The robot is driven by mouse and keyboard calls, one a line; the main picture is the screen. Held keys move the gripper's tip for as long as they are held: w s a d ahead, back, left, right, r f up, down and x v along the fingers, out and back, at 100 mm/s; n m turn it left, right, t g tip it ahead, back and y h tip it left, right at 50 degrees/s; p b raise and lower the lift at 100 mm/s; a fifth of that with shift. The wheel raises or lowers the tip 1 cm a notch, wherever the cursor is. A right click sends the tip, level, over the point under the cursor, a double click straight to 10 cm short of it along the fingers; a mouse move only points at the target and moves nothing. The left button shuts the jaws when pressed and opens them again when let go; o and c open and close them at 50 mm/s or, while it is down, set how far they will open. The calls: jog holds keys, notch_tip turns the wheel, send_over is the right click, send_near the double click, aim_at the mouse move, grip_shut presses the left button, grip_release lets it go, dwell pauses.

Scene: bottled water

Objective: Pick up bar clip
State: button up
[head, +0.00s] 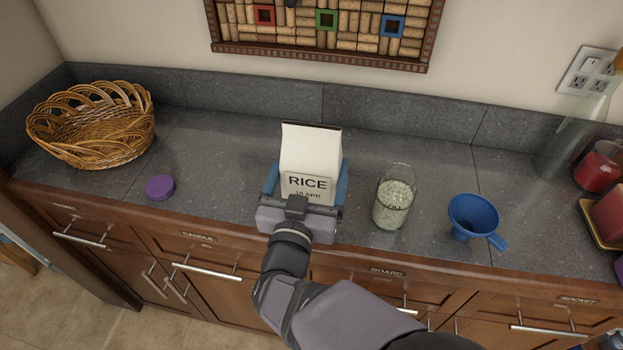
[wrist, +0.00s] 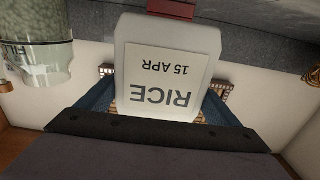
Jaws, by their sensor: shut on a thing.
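A white bag labelled RICE, 15 APR (head: 311,150) stands upright on the counter in the head view. It also shows upside down in the wrist view (wrist: 170,45). My gripper (head: 307,180) has one blue finger on each side of the bag and is shut on it. The fingers also flank the bag in the wrist view (wrist: 160,100). A thin dark line runs along the bag's top edge in the head view; I cannot tell whether it is the bar clip. My wrist hides the bag's lower front.
A glass jar of pale grains (head: 393,205) stands close to the right of the bag. A blue funnel (head: 472,215) is farther right, near red candles (head: 598,165). A purple lid (head: 160,188) and wicker basket (head: 95,125) are left. The counter between lid and bag is clear.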

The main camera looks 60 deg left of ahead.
aim_at(308, 194)
jog(key=shift+f, duration=1.75)
jog(key=shift+f, duration=0.15)
jog(key=o, duration=1.2)
jog(key=shift+f, duration=0.1)
jog(key=shift+r, duration=0.3)
jog(key=b+v, duration=0.1)
jog(key=v, duration=0.6)
jog(key=shift+s+d+f, duration=0.1)
jog(key=shift+s+d, duration=0.1)
jog(key=shift+c, duration=0.9)
